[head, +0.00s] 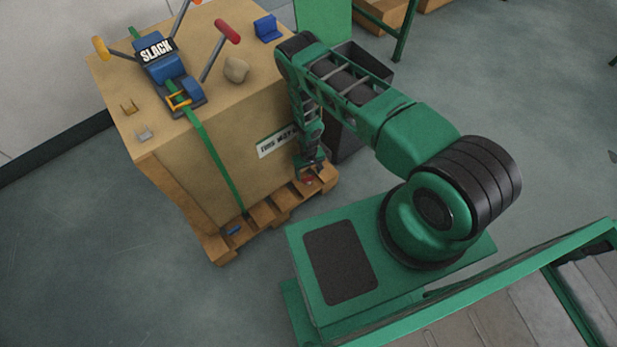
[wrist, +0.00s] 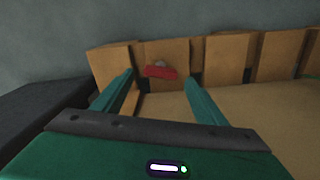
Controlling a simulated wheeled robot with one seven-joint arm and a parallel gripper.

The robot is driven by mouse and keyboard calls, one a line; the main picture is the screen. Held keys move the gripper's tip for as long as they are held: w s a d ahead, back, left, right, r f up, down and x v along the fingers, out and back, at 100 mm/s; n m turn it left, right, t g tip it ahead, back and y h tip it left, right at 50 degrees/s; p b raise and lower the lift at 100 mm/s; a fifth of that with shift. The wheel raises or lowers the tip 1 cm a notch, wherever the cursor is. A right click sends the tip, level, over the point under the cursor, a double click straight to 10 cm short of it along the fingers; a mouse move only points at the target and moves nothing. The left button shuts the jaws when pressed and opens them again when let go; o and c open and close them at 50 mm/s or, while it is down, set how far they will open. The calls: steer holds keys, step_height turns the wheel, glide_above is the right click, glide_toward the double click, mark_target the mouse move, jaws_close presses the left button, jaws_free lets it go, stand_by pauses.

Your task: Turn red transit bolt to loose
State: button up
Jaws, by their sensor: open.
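The red transit bolt (wrist: 160,72) shows in the wrist view as a short red bar lying crosswise on a wooden block of the pallet. A small grey part sits just behind it. In the head view the red bolt (head: 308,178) is a small red spot at the pallet's near right corner, partly hidden by my gripper. My gripper (wrist: 158,80) is open, with its two green fingers to either side of the bolt in the picture and nothing held between them. In the head view my gripper (head: 312,168) points down at that corner. Whether the fingers touch the bolt cannot be told.
A large cardboard crate (head: 200,165) stands on the wooden pallet (head: 222,246), close beside my gripper. A green strap runs down it from a blue ratchet marked SLACK (head: 165,62). A dark bin (head: 352,140) stands right behind my arm. The floor at left is clear.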

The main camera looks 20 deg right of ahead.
mark_target(308, 178)
steer(key=shift+f, duration=1.75)
steer(key=c, duration=1.1)
steer(key=shift+o, duration=0.3)
steer(key=shift+n, duration=1.6)
steer(key=o, duration=1)
steer(key=shift+o, duration=0.2)
steer(key=shift+r, duration=0.15)
step_height(308, 178, up, 10)
steer(key=shift+r, duration=0.25)
